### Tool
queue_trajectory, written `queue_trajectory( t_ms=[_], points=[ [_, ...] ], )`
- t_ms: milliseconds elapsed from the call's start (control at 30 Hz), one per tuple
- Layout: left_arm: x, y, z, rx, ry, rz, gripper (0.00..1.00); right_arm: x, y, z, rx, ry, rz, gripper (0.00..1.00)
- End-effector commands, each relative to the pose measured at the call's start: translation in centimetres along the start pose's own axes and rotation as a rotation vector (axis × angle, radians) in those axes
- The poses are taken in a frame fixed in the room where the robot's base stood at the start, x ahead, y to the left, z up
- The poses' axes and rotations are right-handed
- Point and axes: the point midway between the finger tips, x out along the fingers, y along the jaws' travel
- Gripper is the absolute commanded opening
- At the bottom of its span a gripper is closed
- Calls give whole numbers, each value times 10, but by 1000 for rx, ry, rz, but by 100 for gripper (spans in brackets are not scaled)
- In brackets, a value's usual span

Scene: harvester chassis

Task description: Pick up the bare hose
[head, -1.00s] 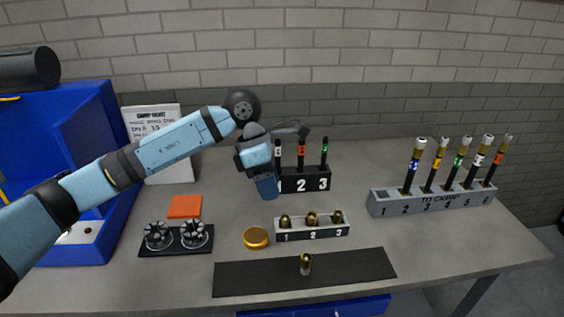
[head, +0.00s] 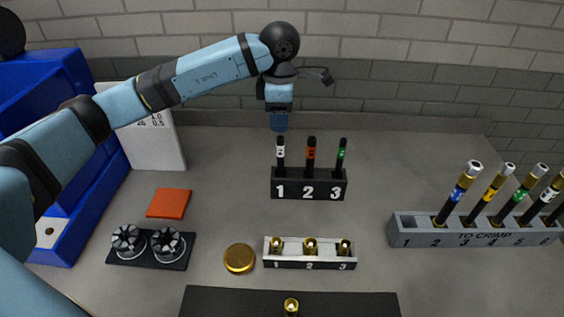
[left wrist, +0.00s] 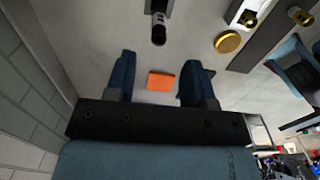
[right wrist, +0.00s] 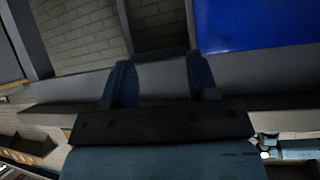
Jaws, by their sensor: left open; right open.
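My left gripper (head: 279,125) is open and empty, pointing down above or behind the white-banded hose. In the left wrist view a dark hose end (left wrist: 158,33) shows beyond the gap between my open left fingers (left wrist: 158,75), not between them. My right gripper (right wrist: 160,75) is open and empty in its own wrist view, out of the head view.
A grey "TO CRIMP" rack (head: 474,239) at right holds several hoses with metal ends; its slot 1 is empty. A white tray (head: 310,263) of brass fittings, a gold disc (head: 240,258), an orange square (head: 169,203) and a black mat (head: 230,300) lie in front.

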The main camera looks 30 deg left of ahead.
Motion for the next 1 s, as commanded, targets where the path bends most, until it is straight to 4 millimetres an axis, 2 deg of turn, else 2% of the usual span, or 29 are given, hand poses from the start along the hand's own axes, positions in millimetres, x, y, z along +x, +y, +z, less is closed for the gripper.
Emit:
queue_trajectory(
  t_ms=[100,200,467,733,967,1000],
  points=[
    [22,-1,0,1,2,-3,49,-1,0,-3,-1,0,-1,54],
    [35,0,0,1,1,-2,49,-1,0,-6,-1,4,0,54],
    [50,-1,0,0,1,-2,49,-3,2,-16,-3,15,3,54],
    [89,-3,2,2,1,-3,49,-9,3,-25,-3,17,5,54],
    [94,-2,2,2,-1,0,49,-9,3,-23,-3,15,5,54],
    [94,-2,2,2,-1,0,47,-8,3,-23,-3,14,5,54]
  ],
)
